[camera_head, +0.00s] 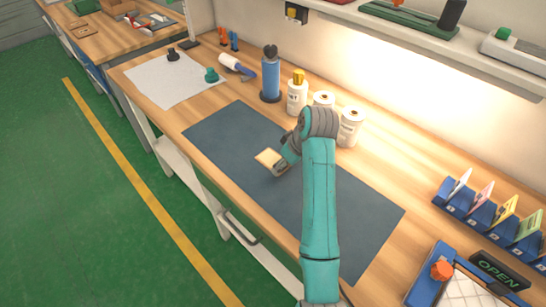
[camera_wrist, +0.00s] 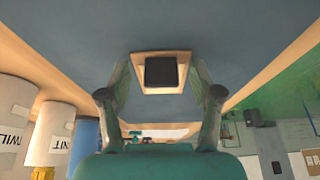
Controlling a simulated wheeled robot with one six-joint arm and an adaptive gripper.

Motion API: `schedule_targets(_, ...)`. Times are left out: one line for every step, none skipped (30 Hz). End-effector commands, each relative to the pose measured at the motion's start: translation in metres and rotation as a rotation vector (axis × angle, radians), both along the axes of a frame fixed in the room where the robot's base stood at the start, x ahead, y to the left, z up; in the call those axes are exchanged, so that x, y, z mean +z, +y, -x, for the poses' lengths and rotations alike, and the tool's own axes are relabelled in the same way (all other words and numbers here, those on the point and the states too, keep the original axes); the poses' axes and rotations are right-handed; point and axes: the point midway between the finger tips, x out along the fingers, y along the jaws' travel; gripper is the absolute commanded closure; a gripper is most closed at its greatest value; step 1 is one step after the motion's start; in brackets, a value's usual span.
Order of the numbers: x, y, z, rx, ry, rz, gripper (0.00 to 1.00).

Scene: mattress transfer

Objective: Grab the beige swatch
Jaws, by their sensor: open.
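The beige swatch (camera_head: 267,157) is a small pale square over the dark blue-grey mat (camera_head: 225,135) in the head view. In the wrist view a beige square (camera_wrist: 160,91) with a dark square block (camera_wrist: 161,71) at its middle shows ahead, between the fingers. My gripper (camera_head: 279,163) is at the right side of the swatch in the head view. In the wrist view my gripper (camera_wrist: 160,77) is open, with one finger on each side of the beige square. I cannot tell whether the fingers touch it. My arm hides part of the mat.
White bottles and rolls (camera_head: 349,127) and a blue bottle (camera_head: 270,78) stand behind the mat. A blue rack (camera_head: 480,217) of coloured cards is at the right, near an OPEN sign (camera_head: 499,271). A white sheet (camera_head: 170,83) lies at the left. The mat's left part is clear.

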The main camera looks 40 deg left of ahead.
Motion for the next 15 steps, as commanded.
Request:
schedule_targets(-0.0021, -0.0003, 0.0008, 0.001, 0.000, 0.000, 0.35)
schedule_targets(-0.0024, -0.0002, 0.0009, 0.001, 0.000, 0.000, 0.35)
schedule_targets(-0.0024, -0.0002, 0.0009, 0.001, 0.000, -0.001, 0.35)
schedule_targets(-0.0021, -0.0001, 0.0008, 0.001, 0.000, -0.001, 0.35)
schedule_targets(-0.0021, 0.0000, 0.0008, 0.001, 0.000, -0.001, 0.35)
schedule_targets(-0.0020, -0.0001, 0.0008, 0.001, 0.000, -0.001, 0.35)
schedule_targets(-0.0020, 0.0000, 0.0008, 0.001, 0.000, -0.001, 0.38)
schedule_targets(-0.0020, 0.0000, 0.0008, 0.001, 0.000, -0.001, 0.45)
schedule_targets(-0.0020, 0.0000, 0.0008, 0.001, 0.000, -0.001, 0.55)
schedule_targets(-0.0020, 0.0000, 0.0008, 0.001, 0.000, -0.001, 0.63)
schedule_targets(-0.0020, 0.0000, 0.0008, 0.001, 0.000, -0.001, 0.70)
schedule_targets(-0.0018, 0.0001, 0.0007, 0.001, 0.000, -0.001, 0.80)
schedule_targets(-0.0018, 0.0001, 0.0008, 0.001, 0.000, -0.001, 0.88)
schedule_targets(-0.0018, 0.0001, 0.0007, 0.001, 0.000, -0.001, 0.92)
schedule_targets(-0.0018, 0.0001, 0.0008, 0.001, 0.000, -0.001, 0.92)
